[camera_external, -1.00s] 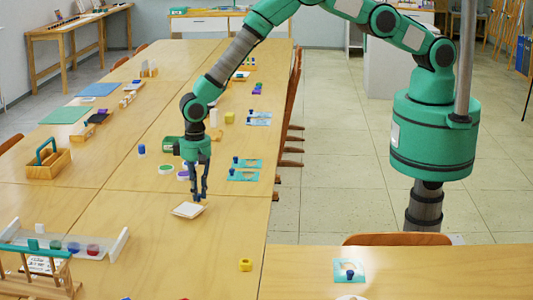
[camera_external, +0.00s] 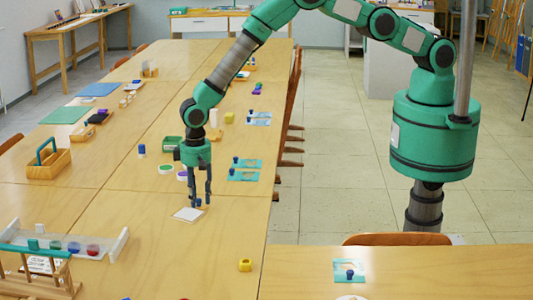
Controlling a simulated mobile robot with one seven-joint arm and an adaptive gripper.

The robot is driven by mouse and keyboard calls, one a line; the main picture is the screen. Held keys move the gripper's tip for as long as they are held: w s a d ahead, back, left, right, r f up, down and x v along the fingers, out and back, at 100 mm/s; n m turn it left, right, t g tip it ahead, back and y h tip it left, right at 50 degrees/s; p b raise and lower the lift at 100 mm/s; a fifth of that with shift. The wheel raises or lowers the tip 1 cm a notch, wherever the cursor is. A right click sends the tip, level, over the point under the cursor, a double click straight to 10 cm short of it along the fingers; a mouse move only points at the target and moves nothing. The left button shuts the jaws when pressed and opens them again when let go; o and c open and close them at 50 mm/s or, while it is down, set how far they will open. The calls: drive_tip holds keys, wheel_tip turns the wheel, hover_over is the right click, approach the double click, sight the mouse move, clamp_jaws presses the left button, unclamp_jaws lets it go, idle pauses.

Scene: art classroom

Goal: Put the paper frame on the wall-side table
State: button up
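A flat white square with a thin pale rim (camera_external: 188,214), which looks like the paper frame, lies on the long wooden table (camera_external: 150,265) near its right side. My gripper (camera_external: 198,203) points down just above and beside the square's right back edge. Its two fingers stand apart with nothing clearly between them. I cannot tell whether a fingertip touches the square. A narrow wooden table along the left wall (camera_external: 76,27) stands far back and holds small dark items.
Teal plates with blue knobs (camera_external: 243,175) lie behind and right of my gripper. Bare wood surrounds the square in front.

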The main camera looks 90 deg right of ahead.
wheel_tip(320, 180, up, 12)
drive_tip(key=shift+p, duration=0.3)
idle(0.6)
drive_tip(key=shift+r, duration=0.1)
idle(0.5)
drive_tip(key=shift+r, duration=0.1)
